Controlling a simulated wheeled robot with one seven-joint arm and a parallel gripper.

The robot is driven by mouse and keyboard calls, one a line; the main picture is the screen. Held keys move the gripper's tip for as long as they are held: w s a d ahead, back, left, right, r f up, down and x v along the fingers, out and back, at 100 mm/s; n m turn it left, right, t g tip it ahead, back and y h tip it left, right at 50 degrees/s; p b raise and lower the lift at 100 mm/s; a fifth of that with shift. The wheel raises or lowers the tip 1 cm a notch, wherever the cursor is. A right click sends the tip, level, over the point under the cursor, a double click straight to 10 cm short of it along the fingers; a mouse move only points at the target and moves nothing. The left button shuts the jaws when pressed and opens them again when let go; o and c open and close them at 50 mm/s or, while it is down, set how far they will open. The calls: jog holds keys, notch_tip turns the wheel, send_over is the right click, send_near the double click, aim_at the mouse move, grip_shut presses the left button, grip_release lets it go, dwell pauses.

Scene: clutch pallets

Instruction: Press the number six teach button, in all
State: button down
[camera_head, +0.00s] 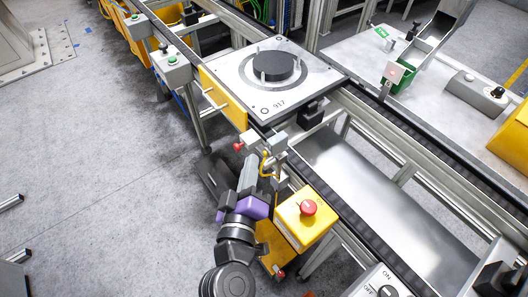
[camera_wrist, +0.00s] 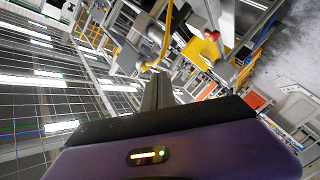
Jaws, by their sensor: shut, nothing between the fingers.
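My gripper (camera_head: 253,160) is shut and empty, with its purple body below the fingers in the head view. Its dark fingers sit together in the wrist view (camera_wrist: 158,84). They point toward a small grey block (camera_head: 277,141) with a yellow cable on the conveyor's near side; contact cannot be told. No number six label is readable, so I cannot tell which button is the teach button.
A yellow box (camera_head: 291,222) with a red stop button (camera_head: 308,207) is close right of my gripper. A red knob (camera_head: 238,147) is near the fingertips. A pallet (camera_head: 313,80) marked 917 sits on the conveyor.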

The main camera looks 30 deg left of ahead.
jog(key=shift+w, duration=0.15)
jog(key=shift+w+d, duration=0.15)
jog(key=shift+w, duration=0.1)
jog(key=shift+w+d, duration=0.2)
jog(key=shift+w, duration=0.3)
dwell(1.0)
jog(key=shift+s, duration=0.15)
jog(key=shift+s+a+b, duration=0.35)
jog(key=shift+s+b, duration=0.05)
jog(key=shift+s, duration=0.3)
jog(key=shift+s, duration=0.1)
jog(key=shift+s+a+b, duration=0.3)
jog(key=shift+s, duration=0.45)
jog(key=shift+s+a+b, duration=0.25)
jog(key=shift+s+a, duration=0.1)
jog(key=shift+s, duration=0.4)
jog(key=shift+s+a+b, duration=0.3)
jog(key=shift+s, duration=0.45)
